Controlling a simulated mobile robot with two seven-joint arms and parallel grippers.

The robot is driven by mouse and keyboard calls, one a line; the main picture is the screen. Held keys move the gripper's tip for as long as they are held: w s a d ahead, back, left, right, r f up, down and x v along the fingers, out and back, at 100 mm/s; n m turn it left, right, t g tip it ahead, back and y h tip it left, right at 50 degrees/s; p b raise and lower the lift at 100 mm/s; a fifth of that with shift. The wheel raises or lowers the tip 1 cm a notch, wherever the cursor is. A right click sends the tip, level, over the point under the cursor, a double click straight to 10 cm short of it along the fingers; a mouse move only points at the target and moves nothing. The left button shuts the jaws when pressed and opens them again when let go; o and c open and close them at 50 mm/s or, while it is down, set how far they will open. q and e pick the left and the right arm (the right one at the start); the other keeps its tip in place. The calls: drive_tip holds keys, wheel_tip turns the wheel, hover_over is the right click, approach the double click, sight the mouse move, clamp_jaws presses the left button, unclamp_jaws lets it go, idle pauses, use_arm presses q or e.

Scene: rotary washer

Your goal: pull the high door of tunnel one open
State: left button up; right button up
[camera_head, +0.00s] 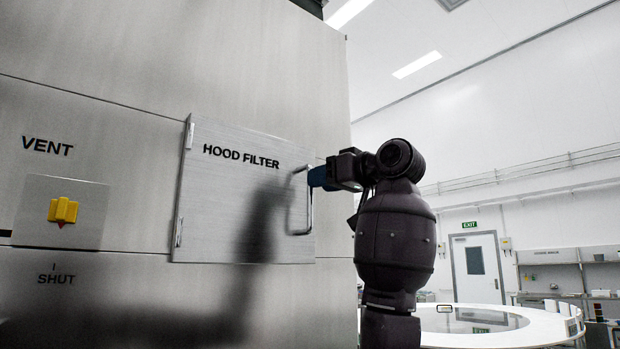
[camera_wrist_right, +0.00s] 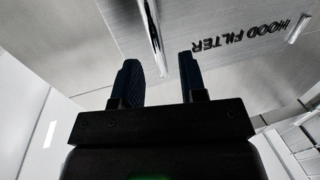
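A square brushed-metal door (camera_head: 225,215) lettered HOOD FILTER is in the steel wall in the head view, with hinges along its left edge. It looks closed or nearly so. Its upright bar handle (camera_head: 309,212) is at the right edge. My right gripper (camera_head: 318,177) is at the upper part of this handle, coming from the right. In the right wrist view, its two dark fingers (camera_wrist_right: 162,78) stand apart, and the handle (camera_wrist_right: 152,38) shows between and beyond them. I cannot tell if a finger touches the handle. My left gripper is not in view.
A yellow knob (camera_head: 63,211) sits on a plate between VENT and SHUT, left of the door. A round white table (camera_head: 455,338) stands at the lower right. A far white door (camera_head: 477,270) is under an EXIT sign.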

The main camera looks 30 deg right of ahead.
drive_tip(key=shift+p+x, duration=0.45)
drive_tip(key=shift+x, duration=1.55)
drive_tip(key=shift+w+d+f, duration=0.1)
clamp_jaws()
